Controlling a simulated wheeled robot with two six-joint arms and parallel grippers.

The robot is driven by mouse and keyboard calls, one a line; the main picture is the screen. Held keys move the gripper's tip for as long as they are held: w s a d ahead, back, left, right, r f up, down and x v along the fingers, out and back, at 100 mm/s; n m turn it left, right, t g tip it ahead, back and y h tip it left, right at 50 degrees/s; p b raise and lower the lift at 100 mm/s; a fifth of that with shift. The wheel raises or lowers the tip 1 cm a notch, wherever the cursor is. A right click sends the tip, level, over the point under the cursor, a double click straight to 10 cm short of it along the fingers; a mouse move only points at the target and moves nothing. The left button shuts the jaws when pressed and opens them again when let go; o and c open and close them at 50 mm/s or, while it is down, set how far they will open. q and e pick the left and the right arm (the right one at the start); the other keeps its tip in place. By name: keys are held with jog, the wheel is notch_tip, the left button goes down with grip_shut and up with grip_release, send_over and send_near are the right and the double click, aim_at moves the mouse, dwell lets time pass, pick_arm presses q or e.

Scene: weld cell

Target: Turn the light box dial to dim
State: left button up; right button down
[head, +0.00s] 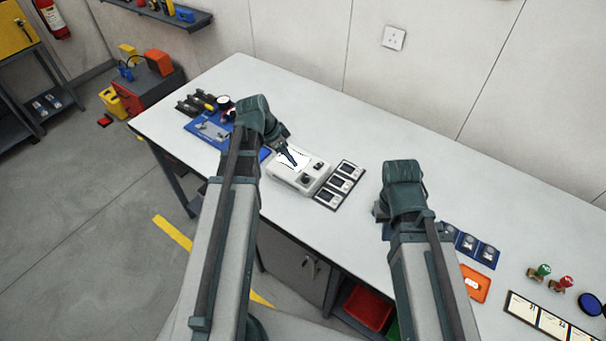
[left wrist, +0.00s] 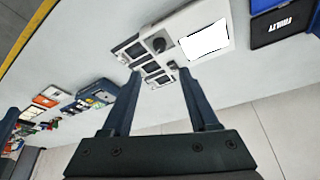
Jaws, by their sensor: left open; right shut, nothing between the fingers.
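The light box (head: 284,179) is a pale box on the bench with a bright white panel; it also shows in the left wrist view (left wrist: 186,22). Its dark round dial (head: 306,180) sits on top beside the panel, and shows in the left wrist view (left wrist: 158,43). Its setting is too small to read. My left gripper (head: 293,162) is open and empty above the box. In the left wrist view its fingers (left wrist: 160,75) stand apart, with the dial just beyond them. My right gripper (head: 380,211) is shut and empty over the bench, mostly hidden by its arm.
A dark rack with three small panels (head: 339,186) stands right beside the box. Blue and orange trays (head: 474,283) lie near the right arm. The bench's back strip (head: 330,115) is clear.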

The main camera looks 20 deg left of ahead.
aim_at(305, 177)
pick_arm(q)
jog(key=b+x, duration=1.2)
jog(key=x, duration=0.1)
jog(key=shift+f, duration=0.25)
pick_arm(e)
notch_tip(305, 177, down, 12)
jog(key=shift+f, duration=0.25)
pick_arm(q)
jog(key=shift+d, duration=0.1)
pick_arm(e)
jog(key=shift+r, duration=0.1)
pick_arm(q)
grip_shut()
